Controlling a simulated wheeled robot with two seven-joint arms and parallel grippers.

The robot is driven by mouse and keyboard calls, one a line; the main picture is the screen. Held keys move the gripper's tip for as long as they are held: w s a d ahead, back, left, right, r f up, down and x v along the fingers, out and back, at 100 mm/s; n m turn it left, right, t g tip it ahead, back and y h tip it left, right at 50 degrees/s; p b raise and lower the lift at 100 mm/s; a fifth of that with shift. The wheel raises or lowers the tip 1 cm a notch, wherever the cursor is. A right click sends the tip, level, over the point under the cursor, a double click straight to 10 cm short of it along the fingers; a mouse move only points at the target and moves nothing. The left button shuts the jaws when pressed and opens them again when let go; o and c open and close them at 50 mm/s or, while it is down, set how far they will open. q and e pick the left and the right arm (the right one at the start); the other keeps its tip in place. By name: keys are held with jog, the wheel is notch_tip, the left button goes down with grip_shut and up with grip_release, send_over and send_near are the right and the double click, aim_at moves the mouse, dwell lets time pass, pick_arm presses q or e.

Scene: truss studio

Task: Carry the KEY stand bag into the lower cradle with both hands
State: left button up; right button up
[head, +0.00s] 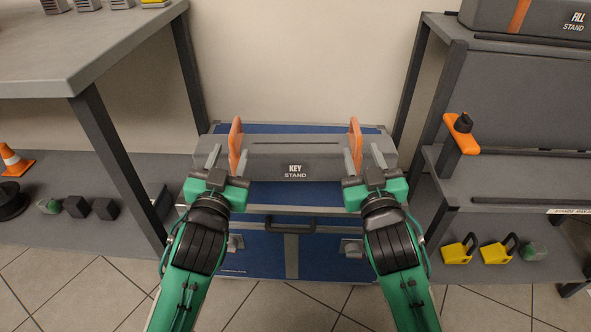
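The KEY stand bag (295,170), a long grey bag with an orange handle near each end, lies across the top of a blue case (290,194). My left gripper (228,158) is open, its fingers spread at the left handle (236,133). My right gripper (363,158) is open the same way at the right handle (354,128). Whether any finger touches a handle I cannot tell. The lower cradle (520,178) appears to be the grey shelf with dark rails on the right rack, and no bag lies in its visible part.
The FILL stand bag (540,20) lies on the right rack's upper level. An orange part with a black knob (461,135) stands at the lower cradle's left end. Yellow items (458,250) sit below. A grey table (90,50) and its legs stand left.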

aim_at(231, 136)
pick_arm(q)
jog(key=f, duration=0.1)
jog(key=w+a+f+n+g+y, duration=0.1)
jog(key=f+y, duration=0.1)
jog(key=shift+w+a+f+b, duration=0.2)
jog(key=shift+a+b, duration=0.2)
pick_arm(e)
jog(key=f, duration=0.1)
jog(key=w+d+f+g+h, duration=0.1)
jog(key=f+m+h, duration=0.1)
jog(key=shift+w+d+f, duration=0.2)
jog(key=shift+d+f, duration=0.05)
jog(key=shift+d, duration=0.1)
pick_arm(q)
jog(key=w, duration=1.3)
jog(key=shift+w, duration=0.4)
pick_arm(e)
jog(key=w, duration=1.3)
jog(key=shift+w, duration=0.4)
pick_arm(q)
grip_shut()
pick_arm(e)
grip_shut()
pick_arm(q)
jog(key=shift+a, duration=0.1)
pick_arm(e)
jog(key=shift+d, duration=0.1)
jog(key=shift+r, duration=0.1)
